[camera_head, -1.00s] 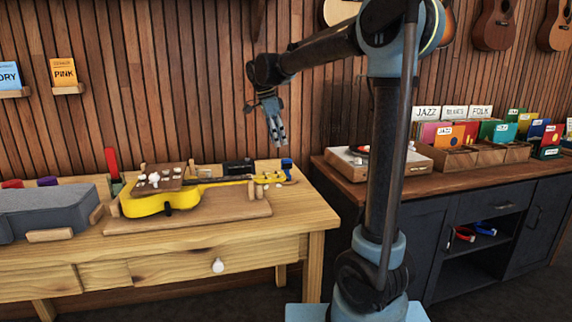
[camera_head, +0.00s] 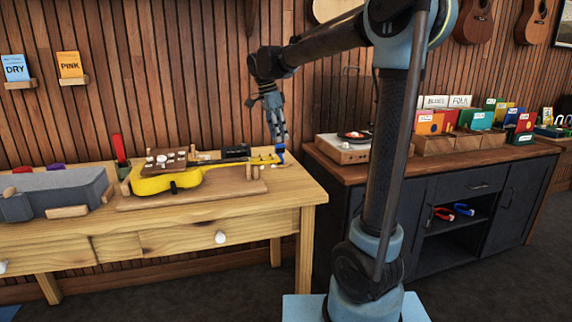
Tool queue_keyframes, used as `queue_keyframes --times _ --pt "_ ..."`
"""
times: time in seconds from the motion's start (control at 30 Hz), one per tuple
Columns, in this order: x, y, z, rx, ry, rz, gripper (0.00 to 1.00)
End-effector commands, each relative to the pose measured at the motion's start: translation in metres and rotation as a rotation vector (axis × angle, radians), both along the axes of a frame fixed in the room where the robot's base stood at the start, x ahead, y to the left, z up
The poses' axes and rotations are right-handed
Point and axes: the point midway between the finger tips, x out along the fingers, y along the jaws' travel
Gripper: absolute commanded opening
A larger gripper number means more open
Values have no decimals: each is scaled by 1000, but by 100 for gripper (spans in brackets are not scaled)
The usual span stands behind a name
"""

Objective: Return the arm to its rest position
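My gripper (camera_head: 280,142) hangs fingers-down in front of the wood-slat wall, in line with the right end of the workbench. Its fingers look close together, but they are too small to tell if they are open or shut. I see nothing clearly held. The fingertips overlap a small blue item (camera_head: 280,149) at the head of the yellow ukulele; I cannot tell whether they touch. My arm rises from the base and bends left to the gripper.
The workbench (camera_head: 290,191) carries a yellow ukulele (camera_head: 195,184) on a wooden board and a grey case (camera_head: 60,190). A dark cabinet at right holds a turntable (camera_head: 342,149) and record bins (camera_head: 432,143). Guitars hang on the wall. The floor right of the cabinet is clear.

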Motion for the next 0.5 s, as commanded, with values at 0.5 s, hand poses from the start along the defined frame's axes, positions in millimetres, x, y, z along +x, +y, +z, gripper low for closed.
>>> queue_keyframes --times 0.5 --pt "-70 -89 -27 44 49 289 36"
